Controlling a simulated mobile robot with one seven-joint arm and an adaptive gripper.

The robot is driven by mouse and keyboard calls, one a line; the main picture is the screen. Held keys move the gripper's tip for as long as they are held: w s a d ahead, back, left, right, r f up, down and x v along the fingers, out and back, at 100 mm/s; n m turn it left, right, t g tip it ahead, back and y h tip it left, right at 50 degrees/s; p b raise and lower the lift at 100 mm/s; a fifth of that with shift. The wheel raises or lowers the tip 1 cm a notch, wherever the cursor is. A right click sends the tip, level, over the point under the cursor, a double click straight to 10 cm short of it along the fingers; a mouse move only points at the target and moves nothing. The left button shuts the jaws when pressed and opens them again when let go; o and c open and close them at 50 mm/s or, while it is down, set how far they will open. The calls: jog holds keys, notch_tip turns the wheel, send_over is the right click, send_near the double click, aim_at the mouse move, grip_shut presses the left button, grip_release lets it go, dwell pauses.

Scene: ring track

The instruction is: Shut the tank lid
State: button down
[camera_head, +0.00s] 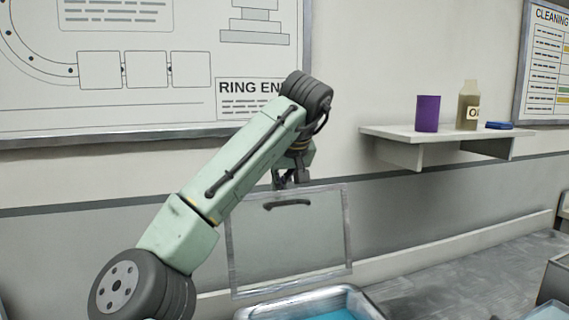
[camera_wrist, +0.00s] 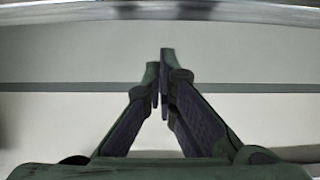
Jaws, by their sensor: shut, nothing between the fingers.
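The tank lid (camera_head: 290,245) is a clear panel with a metal frame and a dark handle (camera_head: 287,204) near its top edge. In the head view it stands raised, nearly upright, at the back of the tank (camera_head: 300,303). The tank has a metal rim and blue liquid inside; only its top shows at the bottom of the view. My gripper (camera_head: 290,180) is near the lid's top edge, above the handle. In the wrist view my gripper (camera_wrist: 164,75) is shut and empty. A metal bar (camera_wrist: 160,12) crosses the top of that view; I cannot tell whether anything touches it.
A wall shelf (camera_head: 445,135) at the right holds a purple cup (camera_head: 428,113), an oil bottle (camera_head: 467,103) and a blue item (camera_head: 499,125). A framed board (camera_head: 140,132) hangs behind my arm.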

jog(key=s, duration=0.1)
jog(key=s+d, duration=0.1)
jog(key=s, duration=0.1)
jog(key=shift+s+d+r+p, duration=0.15)
jog(key=shift+s+r+p, duration=0.1)
jog(key=shift+s+p, duration=0.15)
jog(key=shift+f+b, duration=0.1)
jog(key=shift+b, duration=0.25)
